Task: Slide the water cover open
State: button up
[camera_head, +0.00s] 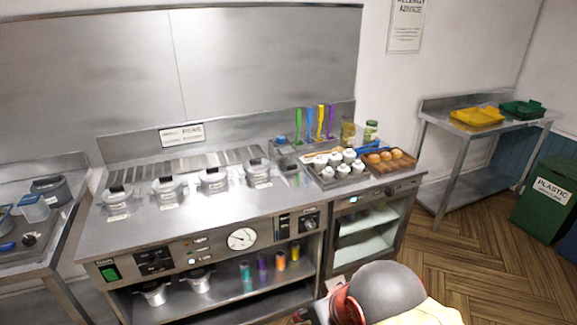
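The range (150,222) is a steel counter with a row of covers set into its top. From left to right, I see a first cover (117,200), a second cover (167,188), a third cover (213,178) and a fourth cover (258,172). Each is pale, with a dark knob or handle and a small label too small to read. I cannot tell which one is the water cover, and none looks clearly slid aside. A grey dome with a red ring at the bottom right seems to be my own arm. My gripper's fingers do not show.
A tray of white bottles (347,154) and a tray of orange-brown items (391,156) fill the counter's right end. A dial (241,238) and switches line the front panel. A side table (484,124) and green bin (548,200) stand right. The counter's front strip is clear.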

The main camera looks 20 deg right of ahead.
aim_at(289, 163)
jog(key=i+z, duration=0.2)
jog(key=i, duration=0.8)
jog(key=i+z, duration=0.15)
jog(key=i, duration=0.85)
